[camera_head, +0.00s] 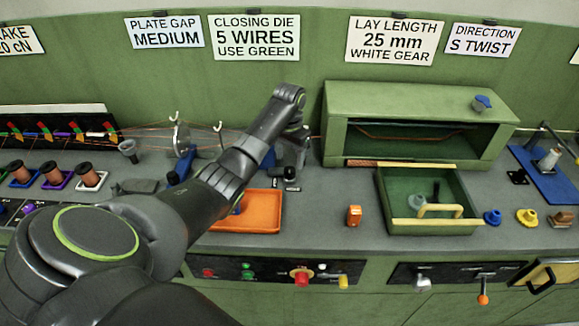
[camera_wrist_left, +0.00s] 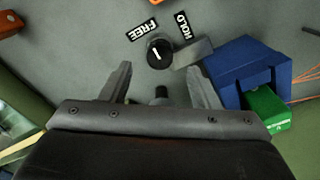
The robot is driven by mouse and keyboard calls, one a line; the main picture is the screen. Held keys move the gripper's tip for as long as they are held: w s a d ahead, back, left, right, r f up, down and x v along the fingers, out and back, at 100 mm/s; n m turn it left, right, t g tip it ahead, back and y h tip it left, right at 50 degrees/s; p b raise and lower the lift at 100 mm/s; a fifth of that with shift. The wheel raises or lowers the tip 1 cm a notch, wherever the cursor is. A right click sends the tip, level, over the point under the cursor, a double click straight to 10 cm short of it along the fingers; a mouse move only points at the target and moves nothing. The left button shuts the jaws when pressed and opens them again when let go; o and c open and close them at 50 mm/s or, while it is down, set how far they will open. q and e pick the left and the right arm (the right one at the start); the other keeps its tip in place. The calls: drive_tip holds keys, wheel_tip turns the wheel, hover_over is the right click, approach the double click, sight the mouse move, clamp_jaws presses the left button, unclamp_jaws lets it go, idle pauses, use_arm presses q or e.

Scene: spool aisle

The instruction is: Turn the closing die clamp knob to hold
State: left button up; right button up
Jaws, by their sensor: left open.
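The closing die clamp knob (camera_wrist_left: 158,52) is round and black with a short white mark, on the grey bench top in the left wrist view. A FREE label (camera_wrist_left: 142,30) is above left of it and a HOLD label (camera_wrist_left: 181,25) above right. The white mark slants slightly left, toward the FREE side. My left gripper (camera_wrist_left: 158,76) is open and empty, its fingertips apart, with the knob just beyond the gap between them. A grey bar beside the knob leads to a blue block (camera_wrist_left: 243,72) with a green block (camera_wrist_left: 265,108) against it. My right gripper is out of view.
In the head view, an orange tray (camera_head: 262,212) lies in front of my left arm. A sign (camera_head: 254,37) reads closing die 5 wires, use green. Bench between tray and drawer is mostly clear.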

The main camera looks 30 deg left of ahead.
sight(290, 169)
use_arm(q)
drive_tip(key=shift+f, duration=2.25)
drive_tip(key=shift+c, duration=0.3)
drive_tip(key=shift+r, duration=0.1)
drive_tip(key=c, duration=0.9)
